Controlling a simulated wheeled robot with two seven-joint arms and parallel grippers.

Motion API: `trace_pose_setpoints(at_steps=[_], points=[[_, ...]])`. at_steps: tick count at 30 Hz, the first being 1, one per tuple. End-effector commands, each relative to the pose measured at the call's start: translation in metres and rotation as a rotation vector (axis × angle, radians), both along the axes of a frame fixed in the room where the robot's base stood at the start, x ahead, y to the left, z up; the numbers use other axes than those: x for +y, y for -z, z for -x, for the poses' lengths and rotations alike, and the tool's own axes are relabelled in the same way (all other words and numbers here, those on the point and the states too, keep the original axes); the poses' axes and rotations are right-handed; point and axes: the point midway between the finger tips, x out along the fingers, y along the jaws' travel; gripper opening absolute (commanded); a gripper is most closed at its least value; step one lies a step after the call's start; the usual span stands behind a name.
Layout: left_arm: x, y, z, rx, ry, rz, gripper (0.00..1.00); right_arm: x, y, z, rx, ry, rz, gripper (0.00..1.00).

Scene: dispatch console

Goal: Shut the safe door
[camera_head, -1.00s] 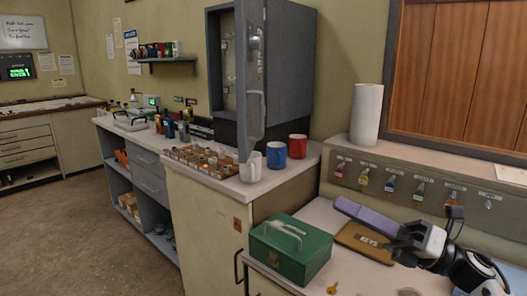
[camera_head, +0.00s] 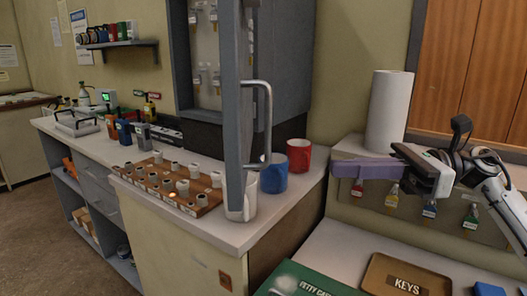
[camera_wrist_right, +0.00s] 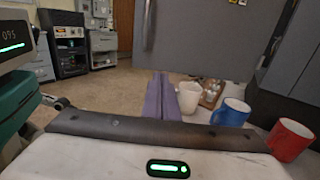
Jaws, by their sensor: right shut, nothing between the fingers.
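The grey safe (camera_head: 285,75) is on the wall above the counter. Its door (camera_head: 233,90) stands open, nearly edge-on to me, with a bar handle (camera_head: 268,125) on its right side. Key tags hang inside the safe, left of the door. My right gripper (camera_head: 335,168) is shut and empty, its purple fingers pointing left, to the right of the door and apart from it. In the right wrist view the fingers (camera_wrist_right: 160,92) point forward, below the broad grey door panel (camera_wrist_right: 210,38) and its handle (camera_wrist_right: 149,28). My left gripper is not in view.
White (camera_head: 242,200), blue (camera_head: 274,174) and red (camera_head: 299,154) mugs stand on the counter near the door's lower end. A wooden rack (camera_head: 170,190) of stamps is left. A paper roll (camera_head: 388,110) stands behind my right gripper. A green box (camera_head: 300,280) is in front.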

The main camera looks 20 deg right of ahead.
Motion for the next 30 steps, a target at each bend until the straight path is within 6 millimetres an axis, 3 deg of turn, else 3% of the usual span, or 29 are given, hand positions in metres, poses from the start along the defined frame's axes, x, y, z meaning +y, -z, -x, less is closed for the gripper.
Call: trace_pose_setpoints(at_steps=[5,12,21,30], points=[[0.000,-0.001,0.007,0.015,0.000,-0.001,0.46,0.016,-0.002,-0.004,0.000,-0.004,-0.001,0.00],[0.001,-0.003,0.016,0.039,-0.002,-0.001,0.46,0.064,-0.004,-0.020,-0.001,-0.005,-0.003,0.00],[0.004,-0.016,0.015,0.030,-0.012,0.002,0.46,0.116,-0.003,-0.037,0.000,-0.003,-0.003,0.00],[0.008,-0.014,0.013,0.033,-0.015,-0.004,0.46,0.133,0.000,-0.043,0.000,-0.001,-0.002,0.00]])
